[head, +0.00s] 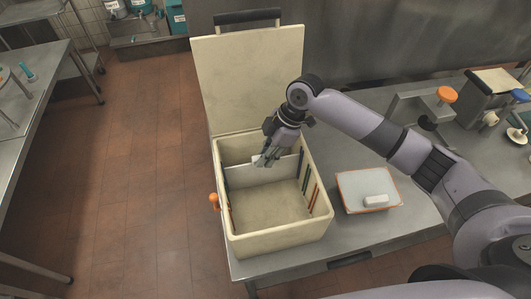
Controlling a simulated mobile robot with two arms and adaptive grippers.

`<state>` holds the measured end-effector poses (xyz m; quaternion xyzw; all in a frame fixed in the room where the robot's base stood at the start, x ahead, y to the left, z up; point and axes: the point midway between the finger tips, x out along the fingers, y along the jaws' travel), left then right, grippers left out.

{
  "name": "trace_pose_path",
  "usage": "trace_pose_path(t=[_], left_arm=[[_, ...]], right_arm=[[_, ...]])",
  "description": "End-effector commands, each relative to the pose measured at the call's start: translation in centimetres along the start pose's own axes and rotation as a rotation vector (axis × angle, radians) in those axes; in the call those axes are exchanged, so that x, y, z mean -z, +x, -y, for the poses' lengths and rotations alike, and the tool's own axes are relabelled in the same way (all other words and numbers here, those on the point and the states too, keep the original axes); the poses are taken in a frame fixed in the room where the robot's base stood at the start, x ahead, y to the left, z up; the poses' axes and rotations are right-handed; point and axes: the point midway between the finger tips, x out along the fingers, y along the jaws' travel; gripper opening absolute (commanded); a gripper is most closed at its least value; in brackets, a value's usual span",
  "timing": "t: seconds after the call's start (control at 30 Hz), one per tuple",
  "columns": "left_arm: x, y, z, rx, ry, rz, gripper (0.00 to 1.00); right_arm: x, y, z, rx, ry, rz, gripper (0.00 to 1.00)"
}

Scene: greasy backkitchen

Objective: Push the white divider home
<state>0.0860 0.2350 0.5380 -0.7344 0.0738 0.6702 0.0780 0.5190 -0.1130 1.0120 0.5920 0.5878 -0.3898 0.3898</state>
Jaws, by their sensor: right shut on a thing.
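The white divider (247,173) stands upright across the inside of a cream open box (283,241), toward its back. My right gripper (267,158) reaches down into the box and is shut on the divider's top edge, near the middle. Coloured upright strips (314,199), green and orange, line the box's right inner wall. The divider's lower edge and how deep it sits are hard to tell. The box's lid (249,76) stands open at the back. My left gripper is not in view.
The box stands on a steel table (395,227). A white board with an orange rim (352,190) lies right of it. An orange knob (214,201) sticks out at the box's left side. Machines with orange and blue knobs stand at the right.

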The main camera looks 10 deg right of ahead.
Motion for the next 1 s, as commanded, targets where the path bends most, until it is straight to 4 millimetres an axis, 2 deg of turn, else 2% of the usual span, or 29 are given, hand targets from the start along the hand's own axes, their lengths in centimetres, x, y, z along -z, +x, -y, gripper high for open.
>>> trace_pose_path(t=[0.37, 0.4, 0.7, 1.0], left_arm=[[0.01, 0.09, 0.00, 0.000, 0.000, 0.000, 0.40], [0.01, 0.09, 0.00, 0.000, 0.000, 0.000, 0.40], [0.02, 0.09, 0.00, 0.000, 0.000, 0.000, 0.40], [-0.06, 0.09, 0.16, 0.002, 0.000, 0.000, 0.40]], right_arm=[[-0.08, 0.22, 0.01, 0.000, 0.000, 0.000, 0.00], [-0.08, 0.22, 0.02, 0.000, 0.000, 0.000, 0.18], [-0.08, 0.20, 0.01, 0.000, 0.000, 0.000, 0.38], [-0.09, 0.16, 0.00, 0.000, 0.000, 0.000, 0.40]])
